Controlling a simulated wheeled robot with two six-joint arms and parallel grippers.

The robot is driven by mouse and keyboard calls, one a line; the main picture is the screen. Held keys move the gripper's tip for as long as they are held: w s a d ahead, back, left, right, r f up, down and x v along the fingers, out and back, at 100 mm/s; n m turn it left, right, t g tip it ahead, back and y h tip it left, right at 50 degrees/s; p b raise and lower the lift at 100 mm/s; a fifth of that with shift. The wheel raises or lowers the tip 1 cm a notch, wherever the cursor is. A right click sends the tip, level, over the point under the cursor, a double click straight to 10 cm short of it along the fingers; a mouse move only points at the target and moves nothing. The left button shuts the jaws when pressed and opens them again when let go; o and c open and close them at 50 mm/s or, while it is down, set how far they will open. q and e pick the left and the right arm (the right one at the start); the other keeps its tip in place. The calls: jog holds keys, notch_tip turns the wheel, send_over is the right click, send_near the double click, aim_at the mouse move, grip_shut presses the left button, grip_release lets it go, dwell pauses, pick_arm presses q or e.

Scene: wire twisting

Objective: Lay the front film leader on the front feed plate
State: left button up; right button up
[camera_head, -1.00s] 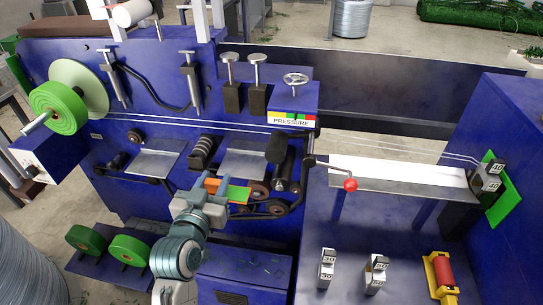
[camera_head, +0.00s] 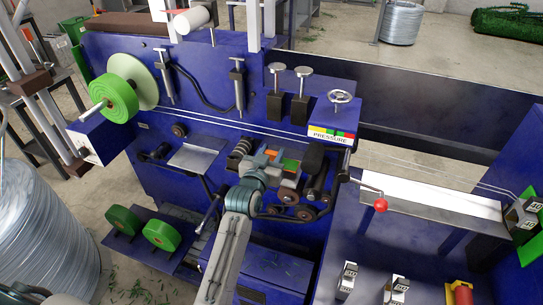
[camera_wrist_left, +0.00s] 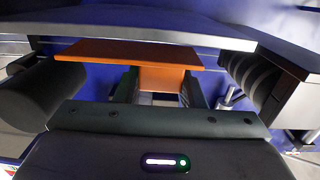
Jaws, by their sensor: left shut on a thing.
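My left gripper (camera_head: 272,160) is shut on the orange tab, at the feed plate by the right rollers. The leader and gripper largely hide that plate in the head view. In the left wrist view the orange tab (camera_wrist_left: 130,52) sits between the fingers (camera_wrist_left: 158,88), beneath a grey plate edge (camera_wrist_left: 150,30). I cannot tell whether the leader touches the plate. My right gripper is not in view.
Another feed plate (camera_head: 193,156) is bare, to the left. A stack of black rollers (camera_head: 240,150) and a dark roller (camera_head: 313,157) flank the gripper closely. The red-knobbed lever (camera_head: 380,204) stands to the right. Green rolls (camera_head: 162,234) sit on a low shelf.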

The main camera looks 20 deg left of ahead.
pick_arm(q)
jog(key=shift+f, duration=1.15)
jog(key=o, duration=1)
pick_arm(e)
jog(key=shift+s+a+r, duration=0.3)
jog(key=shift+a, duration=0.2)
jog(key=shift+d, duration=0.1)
pick_arm(q)
jog(key=shift+r, duration=0.25)
jog(key=s+b, duration=0.1)
jog(key=s, duration=0.7)
jog(key=s+b, duration=0.1)
jog(key=s, duration=0.3)
jog(key=shift+a+r+b, duration=0.25)
jog(key=shift+b, duration=0.05)
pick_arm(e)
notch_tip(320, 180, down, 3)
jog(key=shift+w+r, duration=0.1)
